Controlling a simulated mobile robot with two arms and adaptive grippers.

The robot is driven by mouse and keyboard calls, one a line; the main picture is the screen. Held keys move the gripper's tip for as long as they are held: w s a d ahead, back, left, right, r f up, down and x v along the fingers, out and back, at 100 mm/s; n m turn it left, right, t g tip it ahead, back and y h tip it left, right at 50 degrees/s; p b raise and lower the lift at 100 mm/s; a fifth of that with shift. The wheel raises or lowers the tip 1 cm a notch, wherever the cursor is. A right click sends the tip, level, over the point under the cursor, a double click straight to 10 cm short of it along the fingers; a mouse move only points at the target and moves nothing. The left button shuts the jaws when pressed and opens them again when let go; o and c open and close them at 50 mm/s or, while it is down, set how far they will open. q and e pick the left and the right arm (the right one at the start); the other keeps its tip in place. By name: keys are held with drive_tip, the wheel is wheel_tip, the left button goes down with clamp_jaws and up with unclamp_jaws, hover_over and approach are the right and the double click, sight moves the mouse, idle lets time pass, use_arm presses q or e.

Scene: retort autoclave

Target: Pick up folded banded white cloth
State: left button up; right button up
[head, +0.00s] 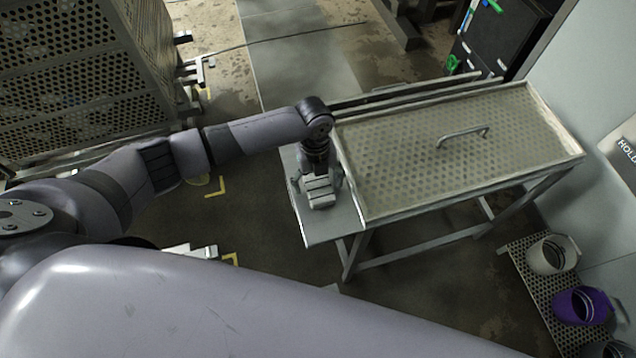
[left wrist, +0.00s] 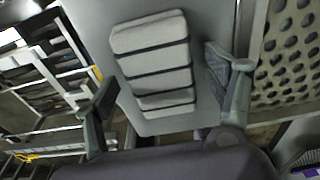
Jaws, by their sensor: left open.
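The folded white cloth (left wrist: 155,62) with dark bands across it lies flat on a grey end shelf in the left wrist view. In the head view, the cloth (head: 321,198) shows in part at the left end of the table, under my left gripper (head: 318,183). My left gripper (left wrist: 160,80) is open and empty, pointing down. In the left wrist view one finger is to each side of the cloth, with a visible gap on both sides. My right gripper is not in view.
A perforated tray (head: 400,165) with a handle (head: 462,135) adjoins the shelf (head: 330,228) on the right. A perforated metal cage (head: 80,75) stands at the upper left. Several cups, one purple (head: 582,305), stand on a low rack at the lower right.

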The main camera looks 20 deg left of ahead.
use_arm(q)
drive_tip(key=shift+c, duration=0.4)
drive_tip(key=c, duration=1.1)
